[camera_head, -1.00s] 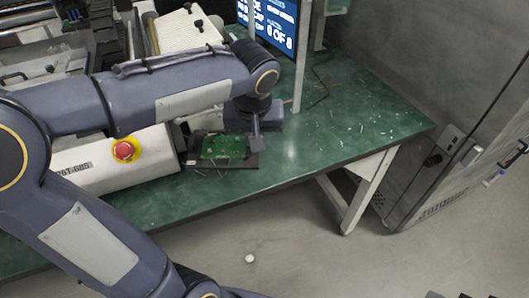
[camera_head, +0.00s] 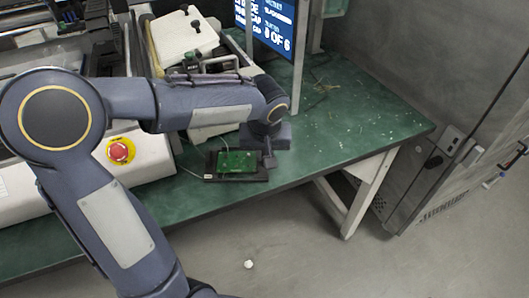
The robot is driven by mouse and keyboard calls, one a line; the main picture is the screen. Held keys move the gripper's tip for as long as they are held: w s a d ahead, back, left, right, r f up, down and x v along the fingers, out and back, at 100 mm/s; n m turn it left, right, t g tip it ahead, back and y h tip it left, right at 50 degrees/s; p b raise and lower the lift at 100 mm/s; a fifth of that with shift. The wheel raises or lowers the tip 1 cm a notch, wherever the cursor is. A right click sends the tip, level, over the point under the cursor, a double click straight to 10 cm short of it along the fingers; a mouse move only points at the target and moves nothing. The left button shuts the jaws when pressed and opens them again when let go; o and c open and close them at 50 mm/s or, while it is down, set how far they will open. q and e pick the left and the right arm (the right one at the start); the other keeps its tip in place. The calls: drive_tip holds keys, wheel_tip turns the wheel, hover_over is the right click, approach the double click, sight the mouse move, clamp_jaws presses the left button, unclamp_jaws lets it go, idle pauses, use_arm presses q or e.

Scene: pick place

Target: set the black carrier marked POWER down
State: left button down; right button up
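A black carrier (camera_head: 211,166) with a green circuit board (camera_head: 238,161) on it is at the front edge of the green table (camera_head: 345,140), in the middle of the head view. A small pale label shows at its near left corner; I cannot read POWER on it. My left gripper (camera_head: 268,158) is at the carrier's right end and appears shut on it; the far finger is hidden. The carrier looks level. I cannot tell whether it touches the table or hangs just above it. My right gripper is not in view.
A white machine with a red stop button (camera_head: 118,151) stands left of the carrier. A screen (camera_head: 272,28) on a pale post is behind. The table to the right is mostly clear with pale specks. A grey cabinet (camera_head: 450,130) stands at the right.

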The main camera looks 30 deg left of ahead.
use_arm(q)
drive_tip(key=shift+f, duration=0.25)
drive_tip(key=c, duration=1.5)
unclamp_jaws()
drive_tip(key=shift+r, duration=0.1)
drive_tip(key=shift+o, duration=0.2)
drive_tip(key=shift+r, duration=0.35)
drive_tip(key=p+v, duration=0.3)
drive_tip(key=v, duration=0.8)
drive_tip(key=s+f+m+t+h, duration=0.1)
drive_tip(key=s+f+m+h, duration=0.1)
drive_tip(key=s, duration=0.7)
drive_tip(key=s+f+m+t+h, duration=0.1)
drive_tip(key=s+f+t+h, duration=0.1)
drive_tip(key=s+f, duration=0.3)
drive_tip(key=s+h, duration=0.1)
drive_tip(key=s, duration=0.3)
drive_tip(key=shift+d+m, duration=0.4)
